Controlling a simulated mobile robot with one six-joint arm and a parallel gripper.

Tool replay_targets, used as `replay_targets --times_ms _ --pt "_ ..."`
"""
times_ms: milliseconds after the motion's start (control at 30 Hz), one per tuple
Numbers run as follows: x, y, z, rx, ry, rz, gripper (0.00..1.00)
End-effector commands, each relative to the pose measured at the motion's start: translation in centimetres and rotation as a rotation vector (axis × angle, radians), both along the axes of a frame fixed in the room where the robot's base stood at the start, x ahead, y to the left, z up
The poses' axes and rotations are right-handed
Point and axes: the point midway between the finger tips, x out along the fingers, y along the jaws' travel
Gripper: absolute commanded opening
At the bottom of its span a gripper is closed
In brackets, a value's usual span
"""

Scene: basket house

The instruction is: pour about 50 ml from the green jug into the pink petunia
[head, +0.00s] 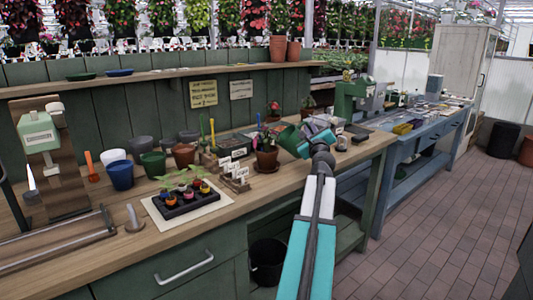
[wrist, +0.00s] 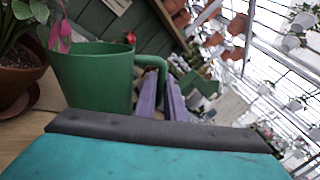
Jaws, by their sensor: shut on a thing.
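The green jug (head: 288,138) is in my gripper (head: 318,130), above the right part of the wooden bench. My gripper is shut on the jug's handle side; in the wrist view the purple fingers (wrist: 160,98) are at the handle of the jug (wrist: 95,78). The jug's mouth is close beside the potted plant; I cannot tell its exact tilt or whether water is flowing. The plant, in a terracotta pot (head: 267,160) on a saucer, stands just left of the jug. A pink petal (wrist: 60,36) shows in the wrist view, at the jug's rim. The jug's inside is hidden.
White labels (head: 236,178) stand in front left of the plant. A black seedling tray (head: 185,200) and several pots, including a blue pot (head: 121,175), are further left. A shelf (head: 160,73) runs behind. A blue table (head: 420,135) stands to the right.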

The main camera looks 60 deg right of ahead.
Motion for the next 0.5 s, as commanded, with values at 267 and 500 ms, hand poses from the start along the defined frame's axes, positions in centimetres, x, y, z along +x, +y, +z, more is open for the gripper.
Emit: replay_targets --times_ms 267,500 --pt "0.35 0.3 0.68 -0.032 0.032 0.001 0.0" --pt "0.6 0.52 1.11 -0.056 0.06 0.0 0.0"
